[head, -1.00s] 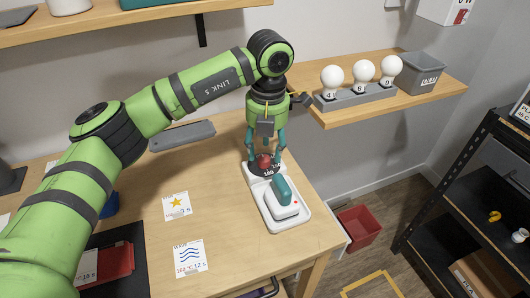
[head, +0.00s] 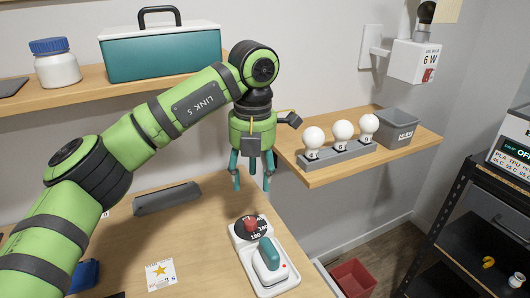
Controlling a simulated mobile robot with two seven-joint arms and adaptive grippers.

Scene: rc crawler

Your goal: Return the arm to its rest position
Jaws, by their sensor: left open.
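My left arm is green with black joints and comes in from the left. Its gripper (head: 252,181) points down with teal fingers spread apart and nothing between them. It hangs above and apart from a white device (head: 284,283) on the wooden table. The device has a black dial (head: 239,232) with a red knob (head: 251,223) and a teal handle (head: 269,253). My right gripper is not in view.
A wooden shelf (head: 398,166) at right holds several white bulbs in a grey rack (head: 338,157) and a grey bin (head: 396,127). An upper shelf holds a teal toolbox (head: 160,53) and a jar (head: 56,68). A grey tray (head: 167,199) lies on the table. A red bin (head: 353,279) stands below.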

